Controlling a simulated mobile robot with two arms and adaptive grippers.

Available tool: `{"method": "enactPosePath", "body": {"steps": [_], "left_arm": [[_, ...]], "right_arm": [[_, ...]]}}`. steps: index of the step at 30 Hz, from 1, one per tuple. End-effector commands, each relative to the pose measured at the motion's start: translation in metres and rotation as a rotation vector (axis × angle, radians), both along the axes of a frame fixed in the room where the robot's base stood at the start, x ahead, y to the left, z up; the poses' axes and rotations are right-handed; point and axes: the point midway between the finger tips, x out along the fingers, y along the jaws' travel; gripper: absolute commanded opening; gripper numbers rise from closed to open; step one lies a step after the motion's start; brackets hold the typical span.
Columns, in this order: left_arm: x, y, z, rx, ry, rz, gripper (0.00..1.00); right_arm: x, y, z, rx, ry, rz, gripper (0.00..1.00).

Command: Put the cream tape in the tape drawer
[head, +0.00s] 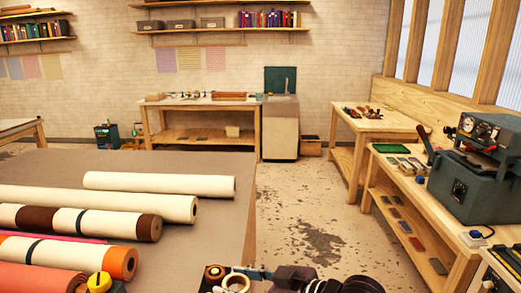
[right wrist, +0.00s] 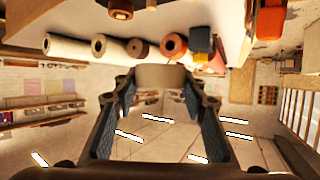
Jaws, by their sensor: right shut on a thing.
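The cream tape (head: 226,281) shows as a pale ring at the bottom edge of the head view, partly cut off. It also shows in the right wrist view (right wrist: 165,76), between the fingertips. My right gripper (head: 250,274) comes in from the bottom right of the head view. In the right wrist view its two fingers (right wrist: 163,92) are shut on the cream tape. The tape is held close to the near right end of the table with the rolls. My left gripper is in neither view. I cannot make out a tape drawer in these frames.
Several foil rolls (head: 140,203) lie on the grey-topped table (head: 215,262) at left. A brown roll-like thing (head: 213,272) is beside the tape. A yellow-topped thing (head: 99,282) stands at the near edge. A bench with a press (head: 475,170) is at right. The floor between (head: 310,215) is clear.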

Motion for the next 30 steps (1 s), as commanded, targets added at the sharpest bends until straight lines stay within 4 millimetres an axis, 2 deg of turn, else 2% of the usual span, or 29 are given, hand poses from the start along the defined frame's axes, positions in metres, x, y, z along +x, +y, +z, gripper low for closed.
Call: {"method": "enactPosePath", "body": {"steps": [1, 6, 15, 21, 24, 30], "left_arm": [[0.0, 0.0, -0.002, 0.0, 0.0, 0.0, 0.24], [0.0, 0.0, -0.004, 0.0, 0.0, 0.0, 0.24], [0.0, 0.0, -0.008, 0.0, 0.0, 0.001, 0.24], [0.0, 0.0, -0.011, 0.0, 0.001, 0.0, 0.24], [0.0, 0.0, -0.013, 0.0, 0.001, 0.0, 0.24], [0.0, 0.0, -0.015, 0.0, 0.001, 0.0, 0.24]], "right_arm": [[-0.003, -0.02, -0.013, -0.002, 0.007, -0.015, 0.15], [-0.013, -0.078, -0.035, -0.004, 0.005, -0.05, 0.15], [-0.042, -0.165, -0.056, -0.006, 0.004, -0.097, 0.15], [-0.066, -0.209, -0.057, -0.006, 0.004, -0.102, 0.15], [-0.077, -0.225, -0.053, -0.005, 0.003, -0.095, 0.15], [-0.094, -0.242, -0.044, -0.003, 0.001, -0.068, 0.15]]}}
